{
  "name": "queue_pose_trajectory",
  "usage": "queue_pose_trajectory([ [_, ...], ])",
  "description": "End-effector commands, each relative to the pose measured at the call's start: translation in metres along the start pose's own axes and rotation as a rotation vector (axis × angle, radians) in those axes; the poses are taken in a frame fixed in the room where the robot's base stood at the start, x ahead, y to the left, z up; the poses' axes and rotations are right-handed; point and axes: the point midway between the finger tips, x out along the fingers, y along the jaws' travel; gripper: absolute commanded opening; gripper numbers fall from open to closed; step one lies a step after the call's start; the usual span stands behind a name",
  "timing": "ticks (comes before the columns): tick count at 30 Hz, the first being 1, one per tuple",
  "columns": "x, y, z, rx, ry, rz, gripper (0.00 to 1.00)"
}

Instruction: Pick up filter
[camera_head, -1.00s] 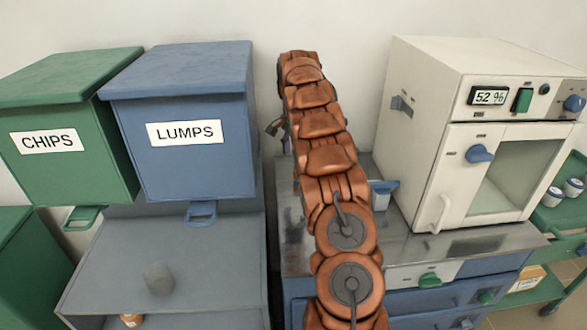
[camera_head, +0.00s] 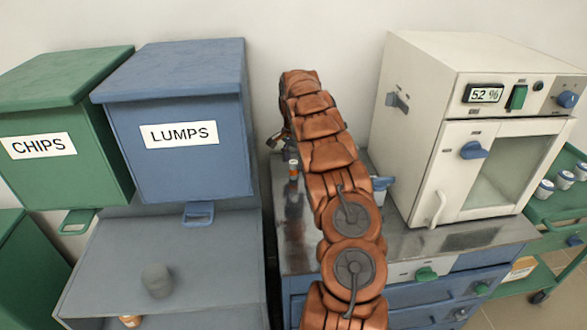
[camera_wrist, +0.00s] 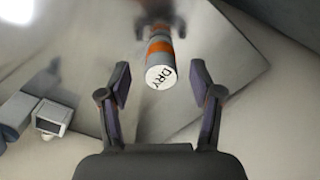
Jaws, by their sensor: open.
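A cylinder with grey and orange bands and a white end face marked DRY, the likely filter (camera_wrist: 161,62), shows in the wrist view. It lies ahead of and between my fingertips, with a gap on each side. A small orange-banded piece of it seems to show left of my arm in the head view (camera_head: 293,170). My gripper (camera_wrist: 160,84) is open and empty, its two fingers spread. In the head view my gripper is mostly hidden behind my arm.
The metal counter (camera_head: 405,232) carries a white oven-like box (camera_head: 410,150) on the right and a blue item (camera_head: 382,188) beside my arm. The blue LUMPS bin (camera_head: 185,165) stands left, above a grey shelf (camera_head: 210,265). A grey block (camera_wrist: 52,116) shows in the wrist view.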

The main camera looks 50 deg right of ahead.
Motion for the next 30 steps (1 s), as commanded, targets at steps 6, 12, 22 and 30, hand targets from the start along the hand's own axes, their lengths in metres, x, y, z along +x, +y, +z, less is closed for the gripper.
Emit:
queue_pose_trajectory([
  [6,0.02,0.0,0.0,-0.001,0.002,-0.001,0.64],
  [12,0.025,-0.001,0.001,-0.001,0.002,-0.002,0.64],
  [22,0.025,-0.001,0.001,-0.001,0.003,-0.002,0.44],
  [30,0.025,-0.001,0.001,-0.002,0.002,-0.002,0.15],
])
